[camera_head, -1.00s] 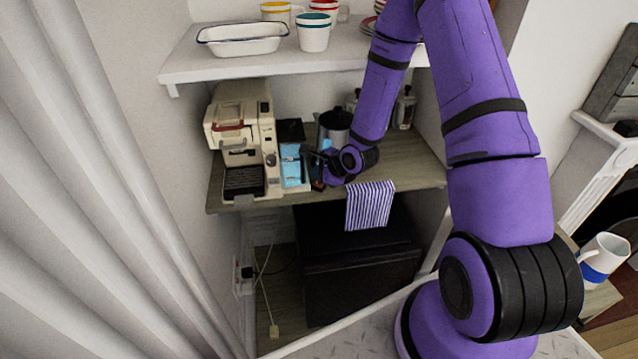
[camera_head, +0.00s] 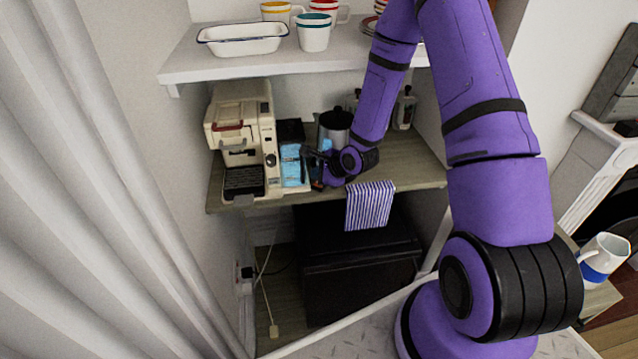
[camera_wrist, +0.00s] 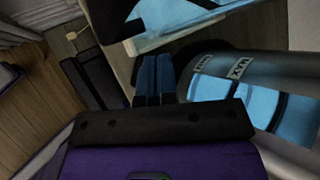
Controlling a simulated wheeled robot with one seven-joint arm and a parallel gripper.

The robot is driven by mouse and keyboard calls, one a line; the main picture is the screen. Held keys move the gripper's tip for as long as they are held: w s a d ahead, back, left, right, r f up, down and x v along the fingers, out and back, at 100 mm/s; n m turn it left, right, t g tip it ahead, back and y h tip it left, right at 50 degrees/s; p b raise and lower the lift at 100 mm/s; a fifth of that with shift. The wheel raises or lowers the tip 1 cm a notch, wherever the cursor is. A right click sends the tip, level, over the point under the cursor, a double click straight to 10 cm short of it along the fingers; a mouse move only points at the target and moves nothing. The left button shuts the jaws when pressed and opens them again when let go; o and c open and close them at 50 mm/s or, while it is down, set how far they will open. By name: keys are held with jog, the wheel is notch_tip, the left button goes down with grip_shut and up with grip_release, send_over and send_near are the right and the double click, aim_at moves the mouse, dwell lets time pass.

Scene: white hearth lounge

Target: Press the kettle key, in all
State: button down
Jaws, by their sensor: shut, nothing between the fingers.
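The kettle (camera_head: 335,120) is a silver cylinder with a dark lid, standing on the wooden counter (camera_head: 410,165) behind my gripper. In the wrist view its steel side (camera_wrist: 225,68) fills the right, with MAX and MIN marks and a blue-tinted window. My gripper (camera_wrist: 155,65) is shut and empty, its blue fingertips together just left of the kettle's side. In the head view my wrist partly covers the kettle's lower part. I cannot make out the key, nor whether the fingertips touch anything.
A cream coffee machine (camera_head: 240,135) and a light blue packet (camera_head: 291,165) stand left of my gripper. A striped cloth (camera_head: 369,205) hangs over the counter's front edge. A shelf (camera_head: 220,65) with a white dish and cups is above.

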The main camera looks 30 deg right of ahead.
jog(key=shift+f, duration=0.25)
jog(key=shift+f, duration=0.4)
dwell(0.8)
jog(key=shift+r, duration=0.8)
jog(key=shift+r, duration=2.55)
